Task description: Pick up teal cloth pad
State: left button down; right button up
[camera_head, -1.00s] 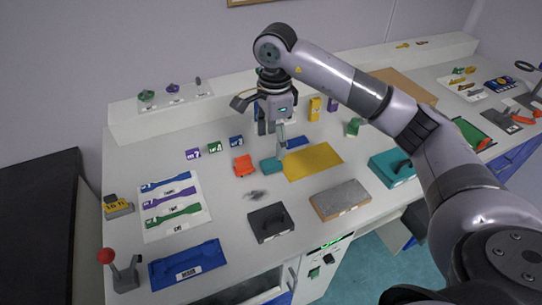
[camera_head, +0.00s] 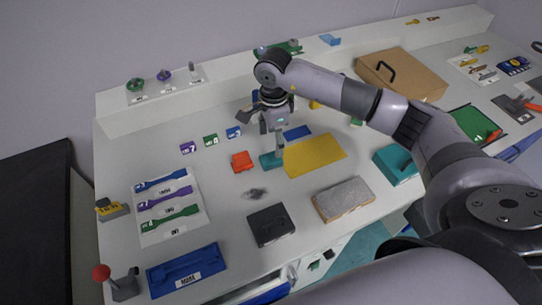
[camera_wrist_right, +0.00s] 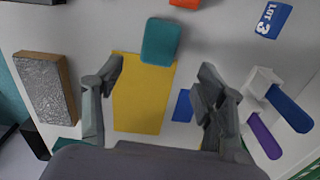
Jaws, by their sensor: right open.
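The teal cloth pad (camera_head: 269,162) lies flat on the white table, next to the left edge of a yellow mat (camera_head: 315,155). In the right wrist view the pad (camera_wrist_right: 160,41) lies at the top of the yellow mat (camera_wrist_right: 140,105), ahead of the fingers. My left gripper is not in view.
An orange-red block (camera_head: 242,161) lies just left of the pad. A blue flat piece (camera_head: 297,132) lies behind the mat. A black box (camera_head: 270,225), a grey rough-topped block (camera_head: 342,199) and a teal case (camera_head: 396,164) stand around. Small labelled blocks (camera_head: 210,140) stand behind.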

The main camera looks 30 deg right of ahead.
aim_at(271, 158)
notch_tip(271, 158, down, 3)
jog(key=shift+a+r+p, duration=0.1)
jog(key=shift+a+p, duration=0.05)
jog(key=shift+p, duration=0.5)
jog(key=f, duration=0.1)
jog(key=f+p, duration=0.1)
jog(key=f, duration=0.1)
jog(key=shift+a+f+p, duration=0.2)
jog(key=shift+f+p, duration=0.1)
jog(key=shift+f, duration=0.35)
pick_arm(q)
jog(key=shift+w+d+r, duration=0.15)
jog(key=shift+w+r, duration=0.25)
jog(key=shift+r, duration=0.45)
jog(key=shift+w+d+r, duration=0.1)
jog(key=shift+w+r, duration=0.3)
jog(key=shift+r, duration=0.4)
pick_arm(e)
jog(key=c, duration=1)
jog(key=shift+r, duration=0.1)
jog(key=shift+c, duration=0.2)
